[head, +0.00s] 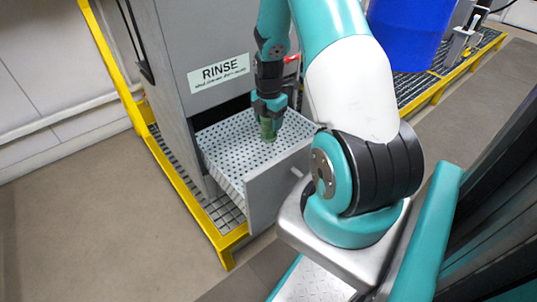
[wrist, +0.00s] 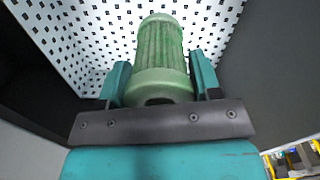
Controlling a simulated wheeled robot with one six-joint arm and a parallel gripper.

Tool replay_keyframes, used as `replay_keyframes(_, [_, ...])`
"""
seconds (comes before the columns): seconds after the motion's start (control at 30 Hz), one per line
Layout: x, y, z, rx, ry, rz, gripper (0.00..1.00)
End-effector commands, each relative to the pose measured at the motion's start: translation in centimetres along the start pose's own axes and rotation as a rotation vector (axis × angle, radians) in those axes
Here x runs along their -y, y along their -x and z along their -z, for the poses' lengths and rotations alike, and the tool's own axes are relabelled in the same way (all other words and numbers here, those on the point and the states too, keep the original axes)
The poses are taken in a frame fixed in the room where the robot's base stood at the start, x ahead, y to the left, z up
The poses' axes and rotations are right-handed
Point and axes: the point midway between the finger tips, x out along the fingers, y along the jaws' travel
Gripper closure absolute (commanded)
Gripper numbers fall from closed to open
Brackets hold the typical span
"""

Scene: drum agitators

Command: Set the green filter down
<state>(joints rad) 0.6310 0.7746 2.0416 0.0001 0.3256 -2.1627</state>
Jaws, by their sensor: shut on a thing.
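The green filter (wrist: 160,58) is a ribbed green cylinder with smooth end caps. In the wrist view it sits between the two teal fingers of my gripper (wrist: 160,82), which is shut on it. In the head view the filter (head: 268,128) hangs below my gripper (head: 268,108), over the white perforated tray (head: 235,150) of the rinse station. The tray also fills the background of the wrist view (wrist: 85,35). I cannot tell whether the filter's lower end touches the tray.
The grey rinse cabinet (head: 172,60) with a RINSE sign (head: 219,71) rises behind the tray, and the tray's grey front wall (head: 275,185) stands on the near side. A yellow-edged grating (head: 185,185) runs around it. A blue drum (head: 405,35) is at upper right. The tray around the filter is clear.

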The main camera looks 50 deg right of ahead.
Motion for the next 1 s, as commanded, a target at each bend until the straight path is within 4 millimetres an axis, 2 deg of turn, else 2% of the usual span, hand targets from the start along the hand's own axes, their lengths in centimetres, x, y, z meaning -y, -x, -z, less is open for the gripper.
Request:
replay_keyframes(0.03, [0.1,-2.1,0.1,-0.003,0.000,0.004,0.66])
replay_keyframes(0.23, [0.0,-6.3,0.1,-0.001,0.000,0.001,0.66])
replay_keyframes(0.47, [0.0,-8.0,0.1,0.000,0.000,0.000,0.66])
replay_keyframes(0.7, [0.0,-11.6,0.1,-0.001,-0.001,0.001,0.66])
replay_keyframes(1.0, [0.0,-11.8,0.0,0.000,-0.001,0.000,0.66])
